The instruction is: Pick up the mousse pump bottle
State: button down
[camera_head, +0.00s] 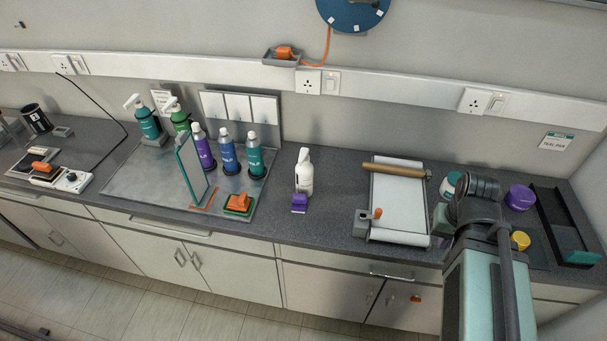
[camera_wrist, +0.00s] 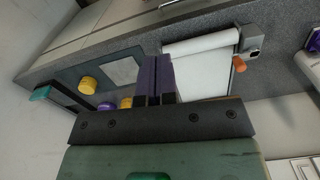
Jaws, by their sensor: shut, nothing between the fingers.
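Several bottles that could be the mousse pump bottle stand on the counter in the head view. A teal bottle (camera_head: 148,123) with a white pump head stands at the far left of the metal sheet, and a green bottle (camera_head: 179,119) with a pale pump head is beside it. I cannot tell which is the mousse bottle. My gripper (camera_wrist: 157,58) is shut and empty in the wrist view, far right of these bottles. Its fingers are hidden in the head view.
Purple and blue bottles (camera_head: 227,156) stand behind an upright mirror panel (camera_head: 192,168). A white roller board (camera_head: 399,203) and a teal-and-black tray (camera_head: 565,229) lie to the right, with yellow and purple jars (camera_head: 520,197) between. Counter between the white bottle and board is clear.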

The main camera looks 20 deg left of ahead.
dwell(0.4)
jog(key=shift+c, duration=0.9)
grip_release()
